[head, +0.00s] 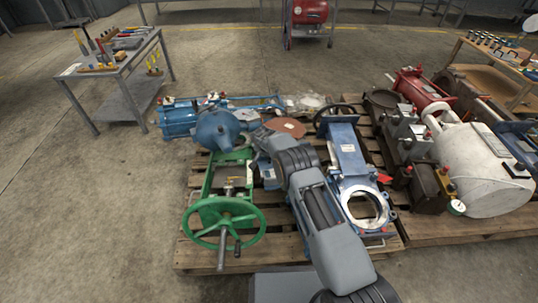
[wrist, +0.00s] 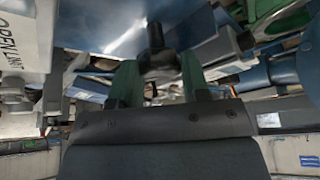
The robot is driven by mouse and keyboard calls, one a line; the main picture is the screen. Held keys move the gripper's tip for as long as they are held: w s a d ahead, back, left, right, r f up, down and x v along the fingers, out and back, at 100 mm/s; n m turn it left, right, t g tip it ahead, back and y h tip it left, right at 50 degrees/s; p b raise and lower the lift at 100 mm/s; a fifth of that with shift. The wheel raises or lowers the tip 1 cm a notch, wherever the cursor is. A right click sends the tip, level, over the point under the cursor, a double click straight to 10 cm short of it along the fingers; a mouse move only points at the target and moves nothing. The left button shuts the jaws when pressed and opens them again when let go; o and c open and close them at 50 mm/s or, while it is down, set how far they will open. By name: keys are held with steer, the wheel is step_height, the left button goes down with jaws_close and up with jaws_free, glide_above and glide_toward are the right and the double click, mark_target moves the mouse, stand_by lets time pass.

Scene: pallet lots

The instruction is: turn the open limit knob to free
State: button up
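In the wrist view, a dark knob (wrist: 157,58) with a short upright stem sits between the two green-tinted fingers of my gripper (wrist: 160,75). The fingers stand apart, one on each side of it. I cannot tell whether they touch it. A white plate with large letters (wrist: 22,45) is at the left edge. In the head view, my arm hides the gripper and the knob. My arm reaches over the pallet between a green-framed handwheel valve (head: 225,215) and a blue gate valve (head: 348,155).
A wooden pallet (head: 290,248) carries the valves. A white tank (head: 470,165) stands at the right. A tool table (head: 135,62) is at the left. The floor at the left is clear.

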steer(key=c, duration=0.5)
steer(key=shift+n, duration=0.4)
steer(key=n+y, duration=0.1)
steer(key=n, duration=0.1)
steer(key=shift+d+n+t+y, duration=0.1)
steer(key=shift+n+t+y, duration=0.2)
steer(key=shift+n, duration=0.1)
steer(key=n+y, duration=0.1)
steer(key=n, duration=0.2)
steer(key=shift+f+n+y, duration=0.1)
steer(key=shift+n+y, duration=0.2)
steer(key=n+y+b, duration=0.1)
steer(key=n+b, duration=0.1)
steer(key=n+g+y+b, duration=0.1)
steer(key=n+b, duration=0.1)
steer(key=n, duration=0.1)
steer(key=shift+w+d+f+b, duration=0.1)
steer(key=shift+w+b, duration=0.05)
steer(key=shift+b, duration=0.15)
steer(key=n+g+b, duration=0.1)
steer(key=n, duration=0.2)
steer(key=shift+y, duration=0.4)
steer(key=shift+r+n+g+y, duration=0.2)
steer(key=shift+n+g+y, duration=0.35)
steer(key=shift+n, duration=0.95)
steer(key=shift+g, duration=0.35)
